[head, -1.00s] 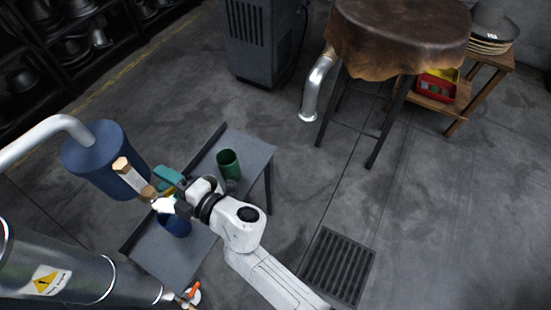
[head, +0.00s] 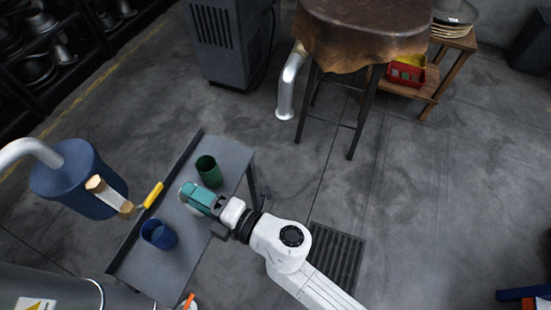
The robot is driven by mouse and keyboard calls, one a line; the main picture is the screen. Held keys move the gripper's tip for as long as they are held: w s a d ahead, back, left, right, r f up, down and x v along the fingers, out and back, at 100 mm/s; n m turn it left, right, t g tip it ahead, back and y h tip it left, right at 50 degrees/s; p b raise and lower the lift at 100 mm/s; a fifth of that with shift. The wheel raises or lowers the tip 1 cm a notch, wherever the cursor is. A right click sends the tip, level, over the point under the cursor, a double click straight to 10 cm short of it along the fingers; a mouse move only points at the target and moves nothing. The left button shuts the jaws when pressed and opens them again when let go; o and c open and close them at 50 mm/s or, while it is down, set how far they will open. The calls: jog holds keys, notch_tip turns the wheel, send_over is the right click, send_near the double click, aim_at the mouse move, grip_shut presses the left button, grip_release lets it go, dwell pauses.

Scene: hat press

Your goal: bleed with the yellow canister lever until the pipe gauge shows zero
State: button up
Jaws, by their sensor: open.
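The blue canister (head: 78,182) hangs at the left from a pale pipe, with a wooden-looking piece (head: 110,196) sticking out of its side. The yellow lever (head: 153,195) shows just beyond the end of that piece, slanting up to the right. My gripper (head: 198,197), with a teal part at its end, is to the right of the yellow lever, apart from it, over the grey table. It is open and nothing shows in it. A small white round thing with an orange part (head: 188,301) is cut off at the bottom edge; no gauge reading is legible.
The grey table (head: 232,158) bears a green cup (head: 208,171) and a blue cup (head: 159,234). A large metal pipe (head: 60,284) with a warning label fills the lower left. A leather-topped stand (head: 362,25) is at the back. Floor at the right is mostly clear.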

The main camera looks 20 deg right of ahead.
jog(key=w+d+f+m+t+h, duration=0.1)
jog(key=d+m+h, duration=0.4)
jog(key=d, duration=0.5)
jog(key=w+d+f+m+t+h+b, duration=0.1)
jog(key=w+d+f+m+h, duration=0.1)
jog(key=d+m+h, duration=0.4)
jog(key=shift+w+d+m+t+h+b, duration=0.3)
jog(key=shift+w+d+m, duration=0.5)
jog(key=shift+d, duration=1.5)
jog(key=shift+s+r, duration=0.1)
jog(key=shift+s, duration=0.05)
